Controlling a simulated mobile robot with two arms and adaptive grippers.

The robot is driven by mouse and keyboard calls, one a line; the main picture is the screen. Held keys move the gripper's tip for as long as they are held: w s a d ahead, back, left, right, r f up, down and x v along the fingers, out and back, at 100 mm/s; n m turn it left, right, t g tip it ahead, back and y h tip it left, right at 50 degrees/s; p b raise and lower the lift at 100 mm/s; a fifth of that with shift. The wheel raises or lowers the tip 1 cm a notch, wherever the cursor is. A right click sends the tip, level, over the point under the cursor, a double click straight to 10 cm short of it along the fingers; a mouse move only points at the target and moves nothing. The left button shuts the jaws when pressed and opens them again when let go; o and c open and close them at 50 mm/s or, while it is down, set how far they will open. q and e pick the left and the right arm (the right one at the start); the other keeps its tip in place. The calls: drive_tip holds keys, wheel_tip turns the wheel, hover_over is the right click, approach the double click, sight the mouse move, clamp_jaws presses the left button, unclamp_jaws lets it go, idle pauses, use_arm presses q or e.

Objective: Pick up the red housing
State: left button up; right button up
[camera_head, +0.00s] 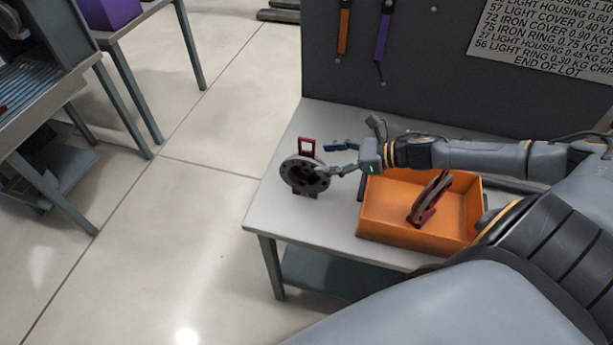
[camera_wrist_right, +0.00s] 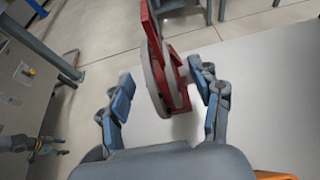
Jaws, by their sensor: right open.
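A red housing (camera_head: 306,146) with a round grey disc on its face stands upright near the left end of the light grey table. It also shows in the right wrist view (camera_wrist_right: 181,75), between the two blue-padded fingers and a little beyond them. My right gripper (camera_head: 329,158) is open just to the right of this housing, its fingers spread on either side. I cannot tell whether either finger touches it. A second red part (camera_head: 424,214) with a grey ring leans inside the orange bin.
A dark panel (camera_head: 420,90) with hanging tools rises behind the table. Open floor lies to the left, before another bench (camera_head: 75,75).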

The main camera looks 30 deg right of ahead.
sight(315, 158)
drive_tip(key=shift+w+a+f+b, duration=0.3)
drive_tip(key=shift+w+a+b, duration=0.1)
drive_tip(key=shift+w+b, duration=0.05)
drive_tip(key=x, duration=0.2)
drive_tip(key=shift+w+a, duration=0.25)
drive_tip(key=shift+w, duration=0.1)
drive_tip(key=shift+w+a+f, duration=0.2)
clamp_jaws()
drive_tip(key=shift+w+r, duration=0.1)
drive_tip(key=shift+r, duration=0.05)
